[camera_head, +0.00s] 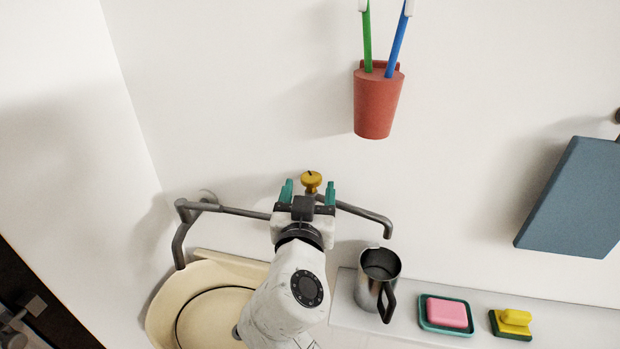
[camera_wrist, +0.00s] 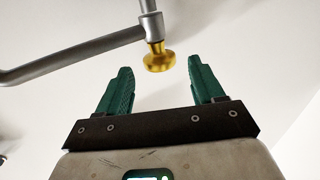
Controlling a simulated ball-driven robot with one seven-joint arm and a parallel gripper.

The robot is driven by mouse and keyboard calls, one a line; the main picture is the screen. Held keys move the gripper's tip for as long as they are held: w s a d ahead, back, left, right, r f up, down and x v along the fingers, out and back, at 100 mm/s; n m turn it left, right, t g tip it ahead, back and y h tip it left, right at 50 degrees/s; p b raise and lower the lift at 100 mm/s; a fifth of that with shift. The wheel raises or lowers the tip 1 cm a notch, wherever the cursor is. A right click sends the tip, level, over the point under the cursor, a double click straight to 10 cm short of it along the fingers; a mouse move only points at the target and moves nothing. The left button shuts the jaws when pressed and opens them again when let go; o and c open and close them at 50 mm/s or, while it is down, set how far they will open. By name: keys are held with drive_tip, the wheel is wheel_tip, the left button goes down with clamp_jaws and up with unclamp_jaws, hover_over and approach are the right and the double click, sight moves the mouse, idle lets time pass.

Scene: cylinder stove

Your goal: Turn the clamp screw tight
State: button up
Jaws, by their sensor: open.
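The clamp screw is a yellow, brass-coloured knob (camera_head: 311,181) with a dark mark on its top, on the grey metal pipe (camera_head: 352,208) by the wall. In the wrist view the knob (camera_wrist: 158,61) hangs under a grey pipe joint, just beyond the fingertips and between their lines. My gripper (camera_head: 309,188) has green fingers, spread apart and empty. In the wrist view the gripper (camera_wrist: 158,72) shows a clear gap between the fingers, and neither finger touches the knob. In the head view my gripper hides part of the pipe.
A cream basin (camera_head: 170,310) lies below left. A metal jug (camera_head: 378,270), a pink soap in a teal dish (camera_head: 446,314) and a yellow-green sponge (camera_head: 512,322) stand on a white shelf (camera_head: 345,310). A red cup (camera_head: 377,105) with toothbrushes and a blue-grey panel (camera_head: 575,200) are on the wall.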

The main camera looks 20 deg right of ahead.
sight(311, 183)
drive_tip(key=shift+x, duration=1.15)
drive_tip(key=shift+c, duration=0.4)
drive_tip(key=c, duration=0.9)
drive_tip(key=shift+c, duration=0.2)
